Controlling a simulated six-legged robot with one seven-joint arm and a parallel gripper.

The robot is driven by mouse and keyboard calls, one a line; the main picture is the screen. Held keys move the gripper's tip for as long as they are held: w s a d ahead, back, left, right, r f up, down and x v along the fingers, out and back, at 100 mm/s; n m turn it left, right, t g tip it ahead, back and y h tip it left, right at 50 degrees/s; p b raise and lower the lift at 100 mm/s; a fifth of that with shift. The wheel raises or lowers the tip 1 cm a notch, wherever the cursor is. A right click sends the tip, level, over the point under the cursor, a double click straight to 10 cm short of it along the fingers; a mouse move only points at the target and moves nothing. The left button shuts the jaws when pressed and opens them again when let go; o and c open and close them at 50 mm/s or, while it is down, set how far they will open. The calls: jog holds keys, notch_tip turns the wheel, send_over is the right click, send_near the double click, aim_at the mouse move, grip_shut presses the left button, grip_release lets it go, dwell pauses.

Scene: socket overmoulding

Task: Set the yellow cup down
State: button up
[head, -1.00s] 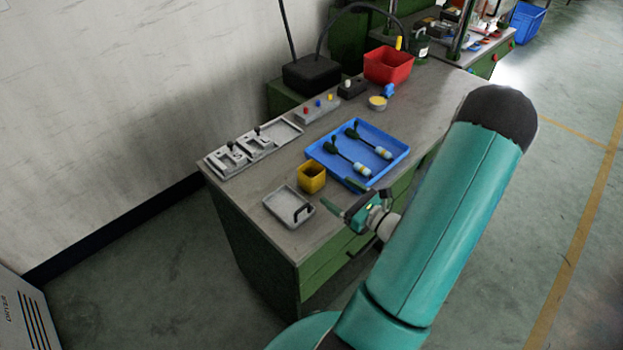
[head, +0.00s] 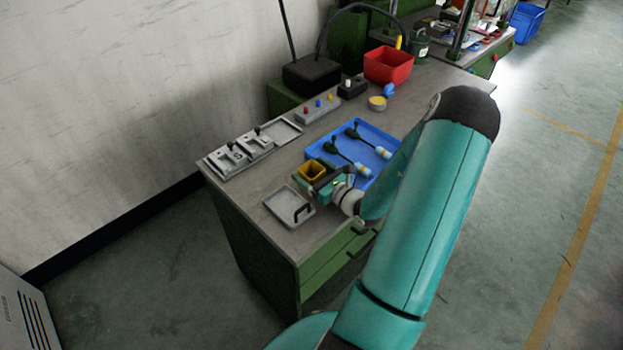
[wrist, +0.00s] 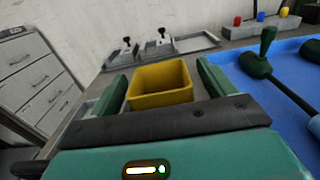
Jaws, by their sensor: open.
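The yellow cup (head: 313,170) is square and open-topped. It stands upright on the grey workbench (head: 246,187), between the blue tray and a small grey tray. In the wrist view the yellow cup (wrist: 160,84) lies between the two green fingers of my gripper (wrist: 163,85), with one finger on each side. The fingers are open, and a narrow gap shows beside the cup. In the head view my gripper (head: 318,180) is at the cup and hides its lower front side.
The blue tray (head: 396,143) holds two dark-handled tools just right of the cup. A small grey tray (head: 279,205) with a dark handle is close at its left. Grey fixtures (head: 240,152), a button box (head: 317,109) and a red bin (head: 388,66) stand farther back.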

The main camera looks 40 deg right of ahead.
jog(key=shift+w, duration=0.8)
jog(key=c, duration=1.1)
jog(key=shift+r, duration=0.1)
jog(key=shift+r, duration=0.85)
jog(key=s+d+r, duration=0.1)
jog(key=s+r, duration=0.2)
jog(key=s, duration=0.1)
jog(key=s+d+r, duration=0.2)
jog(key=s+r, duration=0.2)
jog(key=s, duration=0.1)
jog(key=s+d+r, duration=0.1)
jog(key=s+r, duration=0.3)
jog(key=shift+s+d, duration=0.2)
jog(key=shift+d, duration=0.1)
